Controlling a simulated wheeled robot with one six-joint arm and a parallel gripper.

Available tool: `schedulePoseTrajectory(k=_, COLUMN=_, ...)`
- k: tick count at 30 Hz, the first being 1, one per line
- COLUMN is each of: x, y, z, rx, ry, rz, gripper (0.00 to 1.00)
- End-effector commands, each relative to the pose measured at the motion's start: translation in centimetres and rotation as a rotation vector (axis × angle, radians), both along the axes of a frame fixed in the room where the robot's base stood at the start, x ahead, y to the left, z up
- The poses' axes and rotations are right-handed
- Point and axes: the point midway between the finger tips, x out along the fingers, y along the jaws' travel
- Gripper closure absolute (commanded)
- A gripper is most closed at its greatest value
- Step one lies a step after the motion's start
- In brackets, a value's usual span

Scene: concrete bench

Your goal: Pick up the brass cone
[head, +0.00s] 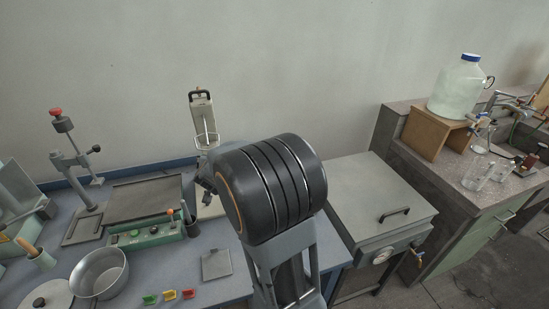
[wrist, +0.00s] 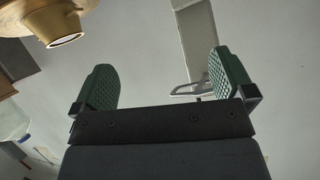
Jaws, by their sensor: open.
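In the wrist view a brass-coloured tapered piece (wrist: 62,28), which looks like the cone, shows at the top left, its narrower end towards the lower right. It meets a wider round brass-coloured form, cut off by the picture's edge. In the head view I cannot make out the cone; my arm covers part of the bench. My gripper (wrist: 165,80) is open, with its two green ribbed pads wide apart and nothing held between them. The brass piece lies outside the pads, beyond the left one. I cannot tell how far away it is.
A tall white apparatus (head: 203,117) stands near the wall behind my arm. A green control box (head: 148,234), steel pot (head: 99,272), small flat plate (head: 216,264) and coloured scoops (head: 169,295) lie on the blue bench. A metal cabinet (head: 368,188) stands to the right.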

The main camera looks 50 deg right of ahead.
Motion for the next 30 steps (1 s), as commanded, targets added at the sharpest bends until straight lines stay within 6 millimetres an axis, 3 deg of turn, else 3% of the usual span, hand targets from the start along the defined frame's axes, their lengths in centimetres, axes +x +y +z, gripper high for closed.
schedulePoseTrajectory(k=1, x=-0.3, y=-2.5, z=-1.0, rx=-0.03, ry=0.006, rz=-0.102, gripper=0.0)
schedulePoseTrajectory(k=3, x=-1.1, y=-5.3, z=-1.9, rx=-0.076, ry=0.015, rz=-0.231, gripper=0.0)
schedulePoseTrajectory(k=7, x=-3.1, y=-9.0, z=-3.3, rx=-0.145, ry=0.054, rz=-0.421, gripper=0.0)
schedulePoseTrajectory(k=14, x=-4.8, y=-12.8, z=-5.0, rx=-0.199, ry=0.103, rz=-0.573, gripper=0.0)
schedulePoseTrajectory(k=24, x=-3.4, y=-18.0, z=-6.9, rx=-0.202, ry=0.103, rz=-0.579, gripper=0.0)
schedulePoseTrajectory(k=30, x=-3.0, y=-19.2, z=-7.3, rx=-0.202, ry=0.102, rz=-0.576, gripper=0.0)
